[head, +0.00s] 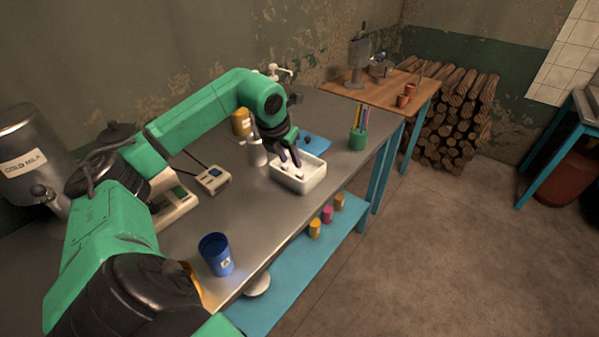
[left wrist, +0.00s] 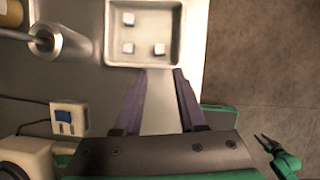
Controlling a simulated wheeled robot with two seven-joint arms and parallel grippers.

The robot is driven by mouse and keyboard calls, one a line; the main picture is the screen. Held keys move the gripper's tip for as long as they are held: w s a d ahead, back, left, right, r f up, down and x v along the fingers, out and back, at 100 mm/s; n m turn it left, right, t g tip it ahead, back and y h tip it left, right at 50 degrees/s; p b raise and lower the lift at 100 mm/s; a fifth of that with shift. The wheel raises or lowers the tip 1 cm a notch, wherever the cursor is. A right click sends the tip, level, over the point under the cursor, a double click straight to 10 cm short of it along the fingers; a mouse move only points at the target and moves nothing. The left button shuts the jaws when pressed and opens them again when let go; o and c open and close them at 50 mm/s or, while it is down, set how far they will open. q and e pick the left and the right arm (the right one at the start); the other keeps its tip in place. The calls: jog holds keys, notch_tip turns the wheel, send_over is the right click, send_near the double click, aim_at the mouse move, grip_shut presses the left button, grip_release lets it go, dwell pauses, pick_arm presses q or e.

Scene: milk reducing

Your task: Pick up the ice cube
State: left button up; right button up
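Small white ice cubes lie in a white rectangular tray (head: 312,183) on the metal table in the head view. In the left wrist view three pale cubes show in the tray (left wrist: 109,35): one ice cube (left wrist: 128,19) at the upper left, one (left wrist: 127,48) below it and one (left wrist: 159,49) at the lower right. My left gripper (head: 290,160) is over the tray, pointing down. In the left wrist view its fingers (left wrist: 163,75) are apart with nothing between them. My right gripper (left wrist: 262,140) shows small at the lower right of that view, its dark fingertips apart.
A metal cylinder (head: 256,154) stands close to the tray's left. A blue mat (head: 316,142) lies behind it. A green pencil cup (head: 357,139) is to the right, a blue cup (head: 216,255) near the front, and a small device (head: 213,179) to the left.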

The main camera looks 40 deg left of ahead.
aim_at(298, 175)
pick_arm(q)
jog(key=p+x, duration=0.1)
jog(key=x, duration=0.3)
jog(key=p+x, duration=0.1)
jog(key=x, duration=0.3)
jog(key=shift+w+f+p, duration=0.25)
jog(key=shift+w+p, duration=0.15)
jog(key=shift+a+f, duration=0.1)
jog(key=shift+f, duration=0.05)
grip_shut()
